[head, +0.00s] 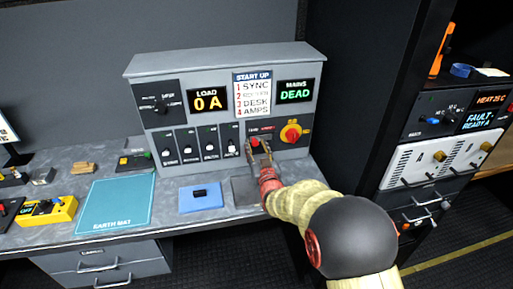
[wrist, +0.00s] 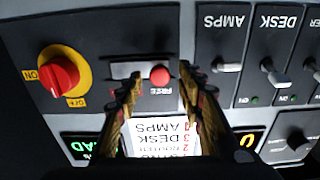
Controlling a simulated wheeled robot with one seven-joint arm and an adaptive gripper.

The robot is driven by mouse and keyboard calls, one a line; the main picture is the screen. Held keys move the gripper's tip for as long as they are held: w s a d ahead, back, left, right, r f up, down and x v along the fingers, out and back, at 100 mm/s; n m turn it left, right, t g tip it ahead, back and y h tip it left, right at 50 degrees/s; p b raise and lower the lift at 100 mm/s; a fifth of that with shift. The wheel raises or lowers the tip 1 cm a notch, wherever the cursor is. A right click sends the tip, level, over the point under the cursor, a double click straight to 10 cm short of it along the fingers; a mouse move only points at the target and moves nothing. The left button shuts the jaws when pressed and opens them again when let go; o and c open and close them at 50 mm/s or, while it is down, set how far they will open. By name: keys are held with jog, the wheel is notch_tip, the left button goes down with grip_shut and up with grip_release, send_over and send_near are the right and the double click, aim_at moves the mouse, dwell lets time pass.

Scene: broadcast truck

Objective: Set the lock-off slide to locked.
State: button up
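The lock-off slide is a dark slot plate with a round red knob (wrist: 160,75), seen upside down in the wrist view. The knob sits at the end of the slot by the word FREE. In the head view the slide's red knob (head: 255,142) shows on the lower right of the grey console. My gripper (wrist: 158,88) is open, with one finger on each side of the knob in the picture. It also shows in the head view (head: 258,144), reaching to the panel. I cannot tell whether either finger touches the knob.
A red rotary switch on a yellow disc (head: 291,133) is close to the right of the slide. Several toggle switches (head: 209,146) are to its left. A blue pad (head: 201,196) lies on the desk below. A dark rack (head: 440,125) stands at right.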

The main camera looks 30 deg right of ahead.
jog(key=shift+c, duration=1.2)
grip_shut()
